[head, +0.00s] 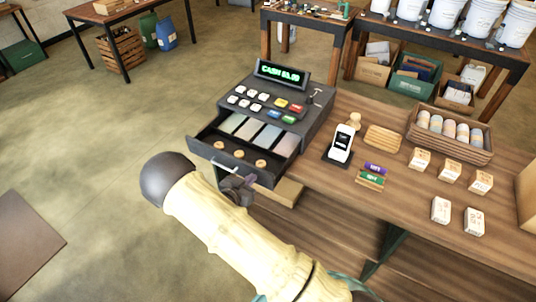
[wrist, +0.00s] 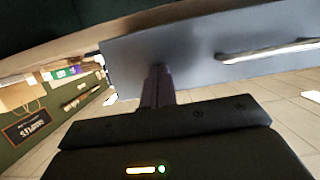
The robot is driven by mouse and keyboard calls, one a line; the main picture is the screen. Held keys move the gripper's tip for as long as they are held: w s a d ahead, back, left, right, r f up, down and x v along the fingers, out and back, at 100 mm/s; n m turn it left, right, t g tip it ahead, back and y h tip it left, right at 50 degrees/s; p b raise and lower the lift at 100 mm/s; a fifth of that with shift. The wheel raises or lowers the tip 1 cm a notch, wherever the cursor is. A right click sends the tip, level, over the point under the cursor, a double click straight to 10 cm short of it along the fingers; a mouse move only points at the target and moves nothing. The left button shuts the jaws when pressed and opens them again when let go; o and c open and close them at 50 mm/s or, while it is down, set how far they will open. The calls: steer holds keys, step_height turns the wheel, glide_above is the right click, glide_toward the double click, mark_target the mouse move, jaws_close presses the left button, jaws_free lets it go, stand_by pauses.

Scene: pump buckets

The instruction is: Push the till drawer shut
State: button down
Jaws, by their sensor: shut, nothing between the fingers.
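The dark till (head: 262,105) stands on the wooden counter, its display reading "CASH $0.00". Its drawer (head: 262,178) is open, sticking out toward the left front, with note slots and coin cups showing. A pale bar handle (head: 224,167) is on the drawer front; it also shows in the wrist view (wrist: 270,50). My gripper (head: 243,184) is at the drawer front, right of the handle in the head view. In the wrist view my shut fingers (wrist: 158,82) point at the grey drawer front (wrist: 190,55), left of the handle. I cannot tell whether the tips touch it.
A card reader (head: 341,146), a wooden coaster stack (head: 383,138), small boxes (head: 420,159) and a basket of rolls (head: 448,135) stand right of the till. Tables with buckets (head: 443,15) are behind. Open floor (head: 80,130) lies to the left.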

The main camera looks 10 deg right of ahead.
mark_target(257, 167)
steer(key=shift+w+d+b, duration=1.05)
steer(key=shift+w+d, duration=1.05)
steer(key=shift+w, duration=0.55)
steer(key=shift+w+d+b, duration=1.05)
steer(key=shift+w+d, duration=1.05)
steer(key=shift+w, duration=0.6)
steer(key=shift+w+d+b, duration=1.05)
steer(key=shift+w+d, duration=1.05)
steer(key=shift+w, duration=0.55)
steer(key=shift+s+a+p, duration=0.3)
steer(key=shift+s+a, duration=1.15)
steer(key=shift+s, duration=0.4)
steer(key=shift+s+a+p, duration=0.3)
steer(key=shift+s+a, duration=1.2)
steer(key=shift+s, duration=0.4)
steer(key=shift+s+a+p, duration=0.3)
steer(key=shift+s+a, duration=1.15)
steer(key=shift+s, duration=0.4)
